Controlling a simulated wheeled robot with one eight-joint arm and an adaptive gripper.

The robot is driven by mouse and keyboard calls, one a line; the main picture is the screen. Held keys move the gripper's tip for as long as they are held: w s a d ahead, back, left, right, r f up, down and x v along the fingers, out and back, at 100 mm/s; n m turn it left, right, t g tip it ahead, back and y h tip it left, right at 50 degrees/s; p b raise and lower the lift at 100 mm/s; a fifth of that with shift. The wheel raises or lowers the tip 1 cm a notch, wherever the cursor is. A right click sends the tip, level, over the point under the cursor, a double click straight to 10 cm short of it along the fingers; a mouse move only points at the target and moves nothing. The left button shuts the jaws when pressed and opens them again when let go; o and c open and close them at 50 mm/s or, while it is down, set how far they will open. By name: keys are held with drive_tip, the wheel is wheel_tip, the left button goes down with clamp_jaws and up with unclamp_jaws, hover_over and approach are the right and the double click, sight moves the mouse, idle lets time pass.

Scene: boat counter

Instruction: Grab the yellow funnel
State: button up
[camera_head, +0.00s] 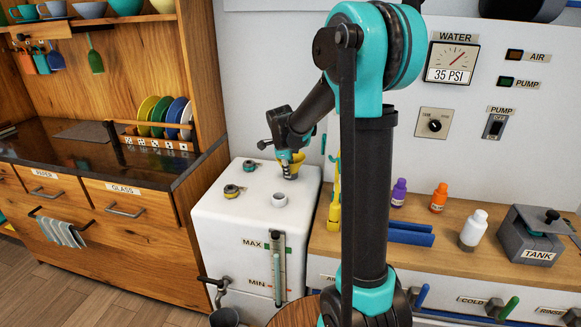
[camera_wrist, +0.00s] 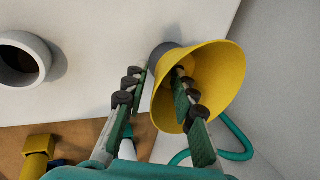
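The yellow funnel (camera_wrist: 228,68) lies at the upper middle of the wrist view, its wide mouth facing the camera. A grey round part shows at its far left side. In the head view the funnel (camera_head: 299,158) is at the back of the white tank's top, partly hidden by my gripper (camera_head: 289,172). In the wrist view my gripper (camera_wrist: 162,80) is open, with a gap between its fingers. The right finger reaches inside the funnel's mouth, and the left finger is outside its wall. I cannot tell whether either finger touches the wall.
The white tank (camera_head: 225,212) has a round white opening (camera_head: 280,200) on top, also seen in the wrist view (camera_wrist: 22,62). A teal hose (camera_wrist: 232,150) runs beside the funnel. Purple (camera_head: 399,192) and orange (camera_head: 439,197) bottles stand on the right counter.

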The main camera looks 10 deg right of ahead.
drive_tip(key=shift+c, duration=0.6)
clamp_jaws()
